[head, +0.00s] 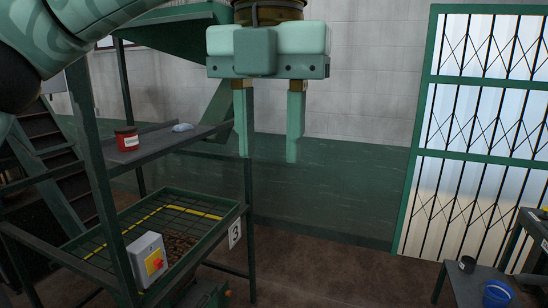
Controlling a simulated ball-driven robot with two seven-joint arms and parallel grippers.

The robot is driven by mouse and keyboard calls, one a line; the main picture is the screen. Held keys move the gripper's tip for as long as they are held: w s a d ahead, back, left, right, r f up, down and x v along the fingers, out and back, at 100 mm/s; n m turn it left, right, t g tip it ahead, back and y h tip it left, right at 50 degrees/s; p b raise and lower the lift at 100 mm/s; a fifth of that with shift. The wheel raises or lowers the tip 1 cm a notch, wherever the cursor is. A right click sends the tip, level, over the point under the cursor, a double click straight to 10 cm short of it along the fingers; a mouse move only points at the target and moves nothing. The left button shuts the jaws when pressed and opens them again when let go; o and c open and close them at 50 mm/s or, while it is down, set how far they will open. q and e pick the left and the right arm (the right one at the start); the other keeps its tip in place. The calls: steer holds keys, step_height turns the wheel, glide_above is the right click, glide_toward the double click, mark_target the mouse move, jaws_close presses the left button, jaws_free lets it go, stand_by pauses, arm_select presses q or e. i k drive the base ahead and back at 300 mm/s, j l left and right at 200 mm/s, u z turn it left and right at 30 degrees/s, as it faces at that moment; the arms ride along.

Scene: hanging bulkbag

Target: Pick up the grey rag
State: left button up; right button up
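A small pale blue-grey crumpled thing (182,127), which looks like the grey rag, lies on the dark shelf (150,150) at the left. My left gripper (268,158) hangs in the upper middle with its fingers pointing down. Its two fingers are wide apart with nothing between them. It is to the right of the rag in the picture and apart from it. My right gripper is not in view.
A red tin (126,139) with a white label stands left of the rag. Green frame posts flank the shelf. Below are a grid-covered tray (187,215) and a switch box (147,260). A side table (470,287) holds a dark cup (467,264) and blue bucket (497,294).

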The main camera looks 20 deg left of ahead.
mark_target(183, 127)
steer(key=i+u, duration=0.15)
steer(key=i, duration=0.4)
steer(key=i+u, duration=0.2)
steer(key=i, duration=0.3)
steer(key=i+l+u, duration=0.15)
steer(key=i, duration=0.4)
steer(key=i+l+u, duration=0.2)
steer(key=i, duration=0.3)
steer(key=i+u, duration=0.75)
steer(key=u, duration=0.2)
steer(key=i+l+u, duration=0.25)
steer(key=u, duration=0.2)
steer(key=i+l+u, duration=0.8)
steer(key=k+l, duration=0.05)
